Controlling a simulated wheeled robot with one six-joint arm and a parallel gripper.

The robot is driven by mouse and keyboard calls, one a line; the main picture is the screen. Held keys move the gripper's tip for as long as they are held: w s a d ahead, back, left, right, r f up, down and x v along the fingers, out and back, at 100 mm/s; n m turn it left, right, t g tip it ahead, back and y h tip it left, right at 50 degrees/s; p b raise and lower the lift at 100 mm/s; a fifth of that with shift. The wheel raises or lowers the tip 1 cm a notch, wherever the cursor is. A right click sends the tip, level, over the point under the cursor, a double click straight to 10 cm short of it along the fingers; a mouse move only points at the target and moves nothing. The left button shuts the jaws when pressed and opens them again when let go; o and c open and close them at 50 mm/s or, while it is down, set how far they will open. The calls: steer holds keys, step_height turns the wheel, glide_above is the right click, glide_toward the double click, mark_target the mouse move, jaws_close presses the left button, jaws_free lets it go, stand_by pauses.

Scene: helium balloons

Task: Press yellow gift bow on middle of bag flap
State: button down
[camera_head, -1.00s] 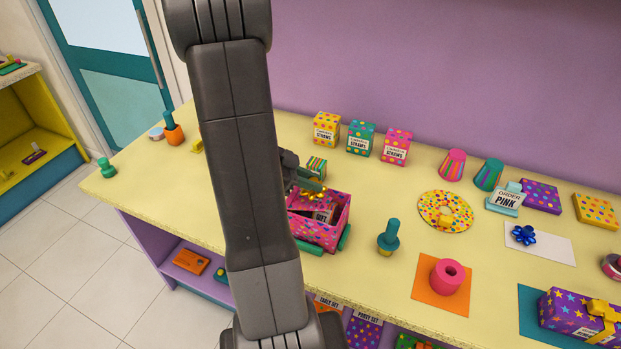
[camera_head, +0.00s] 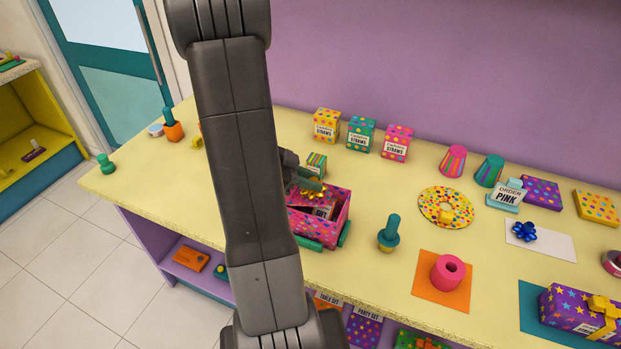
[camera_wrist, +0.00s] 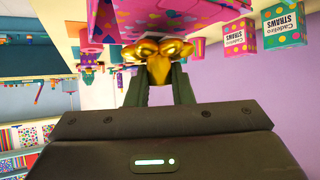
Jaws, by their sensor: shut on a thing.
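The yellow gift bow (camera_wrist: 158,50) is shiny gold and sits between the fingertips of my gripper (camera_wrist: 160,82) in the wrist view. My gripper is shut on it. In the head view the bow (camera_head: 313,190) shows as a small gold shape above the pink gift bag (camera_head: 325,232). In the wrist view the bag (camera_wrist: 180,18) is upside down, close to the bow. Whether the bow touches the flap is hard to tell. My arm hides part of the bag's left side.
A teal-handled stamp (camera_head: 390,236) stands right of the bag. Straw boxes (camera_head: 361,136) line the wall. A blue bow (camera_head: 524,232) lies on a white card at right. Bare counter lies between the bag and the straw boxes.

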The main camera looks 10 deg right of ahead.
steer(key=shift+f, duration=0.6)
steer(key=c, duration=1.2)
jaws_free()
steer(key=shift+r, duration=0.1)
steer(key=shift+p+v, duration=0.4)
steer(key=shift+v, duration=3.6)
steer(key=shift+d, duration=0.1)
